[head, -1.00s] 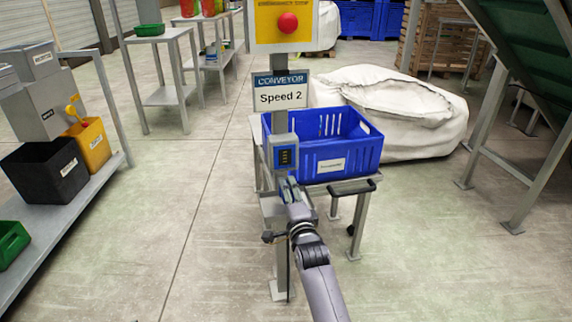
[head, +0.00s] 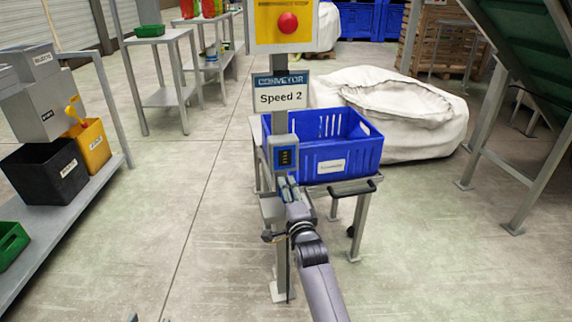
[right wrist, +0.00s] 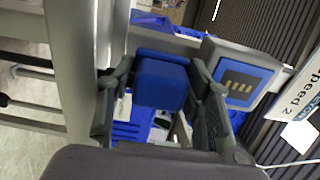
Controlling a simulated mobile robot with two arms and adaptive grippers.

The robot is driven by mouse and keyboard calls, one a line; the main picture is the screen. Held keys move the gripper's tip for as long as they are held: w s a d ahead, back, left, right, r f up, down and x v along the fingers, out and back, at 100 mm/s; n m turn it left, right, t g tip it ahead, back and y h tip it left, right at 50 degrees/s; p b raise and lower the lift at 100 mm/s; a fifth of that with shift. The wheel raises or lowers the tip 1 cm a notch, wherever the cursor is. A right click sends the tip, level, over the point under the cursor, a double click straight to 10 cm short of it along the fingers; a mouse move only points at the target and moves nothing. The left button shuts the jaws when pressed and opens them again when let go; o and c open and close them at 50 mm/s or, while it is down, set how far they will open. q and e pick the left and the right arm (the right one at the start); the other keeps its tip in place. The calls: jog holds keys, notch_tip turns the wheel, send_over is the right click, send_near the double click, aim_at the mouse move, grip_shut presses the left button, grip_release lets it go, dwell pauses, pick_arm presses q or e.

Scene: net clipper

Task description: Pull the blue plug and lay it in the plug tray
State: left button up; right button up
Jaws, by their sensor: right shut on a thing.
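The blue plug (right wrist: 160,82) shows between the two fingers of my right gripper (right wrist: 158,100) in the right wrist view. The fingers are shut on its sides. The plug sits close against a grey housing; I cannot tell whether it is still seated there. In the head view my right gripper (head: 289,190) is at the post, just below the small grey-blue panel (head: 285,157), and it hides the plug. A grey tray-like holder (head: 270,210) is fixed to the post beside the gripper; it may be the plug tray. Small grey tips, perhaps my left gripper (head: 149,319), barely show at the bottom edge.
A blue crate (head: 352,155) stands on a small table behind the post. The panel with its row of yellow marks (right wrist: 240,82) is right of the plug in the wrist view. A "Speed 2" sign (head: 281,97) hangs above.

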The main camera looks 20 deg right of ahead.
jog(key=shift+f, duration=0.35)
